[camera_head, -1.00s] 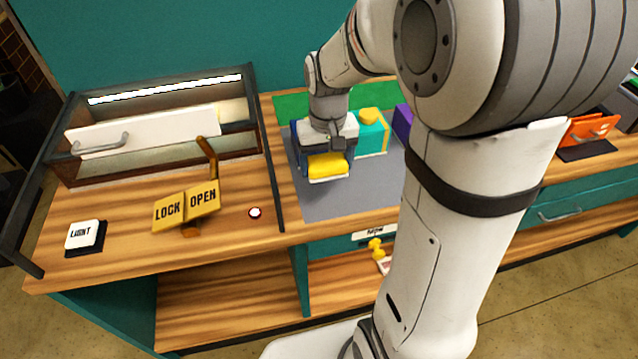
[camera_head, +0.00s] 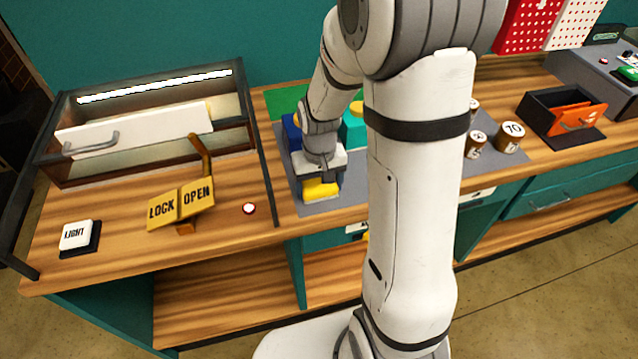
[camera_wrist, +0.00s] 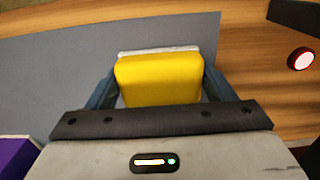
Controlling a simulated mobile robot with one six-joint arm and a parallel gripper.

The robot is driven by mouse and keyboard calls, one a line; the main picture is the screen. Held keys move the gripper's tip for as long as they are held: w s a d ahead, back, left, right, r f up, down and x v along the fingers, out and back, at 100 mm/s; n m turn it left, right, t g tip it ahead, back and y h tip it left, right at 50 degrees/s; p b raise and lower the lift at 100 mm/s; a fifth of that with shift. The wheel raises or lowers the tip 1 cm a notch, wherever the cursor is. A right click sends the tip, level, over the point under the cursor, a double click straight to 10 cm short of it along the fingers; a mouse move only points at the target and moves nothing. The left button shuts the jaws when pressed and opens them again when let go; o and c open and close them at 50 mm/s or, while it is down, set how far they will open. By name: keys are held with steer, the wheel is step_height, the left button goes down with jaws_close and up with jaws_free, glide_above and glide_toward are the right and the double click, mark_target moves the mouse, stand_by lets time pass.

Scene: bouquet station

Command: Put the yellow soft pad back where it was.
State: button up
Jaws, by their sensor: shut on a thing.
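The yellow soft pad (camera_head: 320,189) is between the fingers of my gripper (camera_head: 320,186), over the front part of the grey mat (camera_head: 338,205). In the wrist view the pad (camera_wrist: 160,78) fills the space between the two blue-grey fingers of my gripper (camera_wrist: 160,90), which touch its sides. A pale white edge shows along the pad's far side. I cannot tell whether the pad touches the mat or hangs just above it.
A teal block with a yellow top (camera_head: 353,128) and a blue block (camera_head: 291,132) stand behind my gripper. A purple block (camera_wrist: 15,158) shows in the wrist view. A red-and-white button (camera_head: 249,208) and the LOCK/OPEN sign (camera_head: 180,204) lie to the left.

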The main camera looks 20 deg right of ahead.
mark_target(319, 184)
steer(key=shift+f, duration=0.2)
steer(key=o, duration=1)
steer(key=shift+c, duration=0.2)
steer(key=shift+r, duration=0.1)
steer(key=shift+w+r, duration=0.1)
steer(key=shift+r, duration=0.45)
step_height(319, 184, up, 11)
steer(key=s+r+t, duration=0.1)
steer(key=s+r, duration=0.1)
steer(key=s, duration=0.5)
steer(key=s+r+t, duration=0.2)
steer(key=s, duration=0.5)
steer(key=shift+s+d+r, duration=0.15)
steer(key=shift+r, duration=0.2)
